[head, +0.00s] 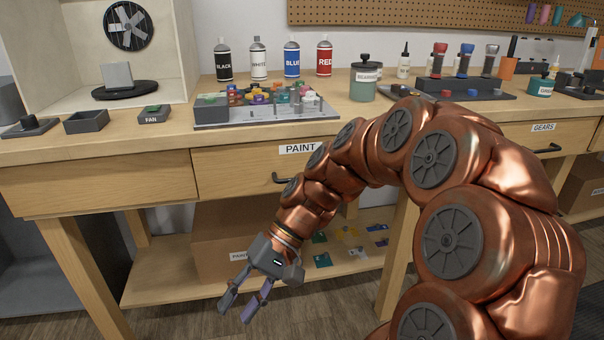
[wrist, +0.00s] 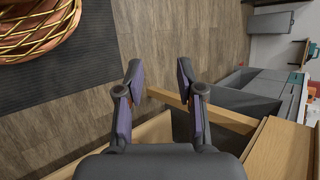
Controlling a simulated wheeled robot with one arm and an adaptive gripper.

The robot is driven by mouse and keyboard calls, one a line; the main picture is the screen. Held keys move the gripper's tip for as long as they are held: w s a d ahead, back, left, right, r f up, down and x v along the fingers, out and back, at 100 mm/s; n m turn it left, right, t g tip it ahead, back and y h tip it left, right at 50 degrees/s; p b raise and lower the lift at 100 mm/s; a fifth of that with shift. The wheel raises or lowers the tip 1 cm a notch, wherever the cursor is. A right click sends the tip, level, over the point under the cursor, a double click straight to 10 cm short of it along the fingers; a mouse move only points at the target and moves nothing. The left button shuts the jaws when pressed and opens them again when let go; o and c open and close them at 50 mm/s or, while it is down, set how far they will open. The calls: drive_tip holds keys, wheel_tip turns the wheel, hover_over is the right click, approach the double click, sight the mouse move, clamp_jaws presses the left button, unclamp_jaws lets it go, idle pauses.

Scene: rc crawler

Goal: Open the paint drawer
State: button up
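The paint drawer (head: 232,171) is in the bench front in the head view, under a PAINT label (head: 300,148). Its front looks flush with the bench, so it looks closed. Its dark handle (head: 280,179) shows just beside my arm, which hides its right part and the right part of the drawer front. My gripper (head: 240,306) points downward, below and in front of the handle, and is apart from it. In the wrist view my gripper (wrist: 157,86) has its two fingers spread with nothing between them. The handle cannot be made out there.
Paint bottles (head: 258,60) and a grey tray (head: 215,119) of small pots stand on the benchtop (head: 150,133). A cardboard box (head: 215,225) sits on the lower shelf (head: 160,285). A GEARS drawer (head: 520,136) is at right. The floor (wrist: 70,120) before the bench looks clear.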

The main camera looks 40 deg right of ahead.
drive_tip(key=w+d+r+m+t+y, duration=0.2)
drive_tip(key=w+d+r+t+y, duration=0.15)
drive_tip(key=w+d, duration=0.3)
drive_tip(key=w+d+r+m+t+p, duration=0.1)
drive_tip(key=w+d+r+m+t, duration=0.3)
drive_tip(key=d, duration=0.7)
drive_tip(key=s+d+r+m+t+p, duration=0.1)
drive_tip(key=d+r+m+t, duration=0.1)
drive_tip(key=d+t, duration=0.65)
drive_tip(key=shift+w+a+f+g+h+b, duration=0.2)
drive_tip(key=shift+w+a+g, duration=0.25)
drive_tip(key=shift+w, duration=0.5)
drive_tip(key=shift+w+a+r+g+h+b, duration=0.1)
drive_tip(key=shift+w+a+g+b, duration=0.35)
drive_tip(key=shift+w, duration=0.45)
drive_tip(key=shift+w+a+f+g+h+b, duration=0.15)
drive_tip(key=shift+w+a+g, duration=0.2)
drive_tip(key=shift+w+g, duration=0.45)
drive_tip(key=shift+w+r, duration=0.1)
drive_tip(key=shift+w, duration=0.05)
drive_tip(key=shift+c, duration=0.2)
clamp_jaws()
